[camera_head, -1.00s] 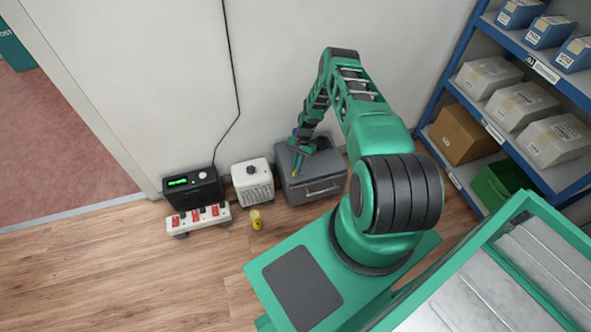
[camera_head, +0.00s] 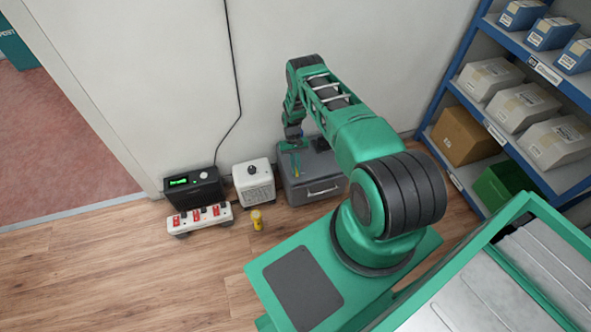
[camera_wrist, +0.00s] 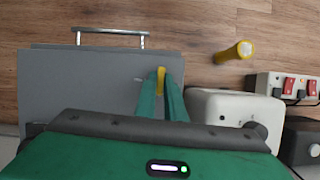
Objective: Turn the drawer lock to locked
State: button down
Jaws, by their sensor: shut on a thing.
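The drawer unit (camera_head: 330,178) is a grey box with a bar handle on its front, on the floor against the wall. The wrist view shows its grey top (camera_wrist: 75,85) and the handle. My gripper (camera_head: 297,173) points down at the left part of its top. In the wrist view, the green fingers close around a narrow yellow piece (camera_wrist: 161,78), which appears to be the drawer lock's turning part. A small pale mark lies on the top just left of it. The fingers hide most of the lock, so I cannot tell its setting.
A white box (camera_head: 254,190) with a dark knob stands close left of the drawer unit. Further left are a black box (camera_head: 195,190) with a green display and a power strip (camera_head: 200,217). A yellow cylinder (camera_head: 257,220) stands in front. Shelves (camera_head: 470,95) are right.

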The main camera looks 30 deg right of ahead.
jog(key=shift+w, duration=0.35)
jog(key=c, duration=2)
grip_release()
jog(key=shift+o, duration=0.8)
jog(key=shift+s, duration=0.15)
jog(key=v, duration=1)
jog(key=shift+r, duration=0.35)
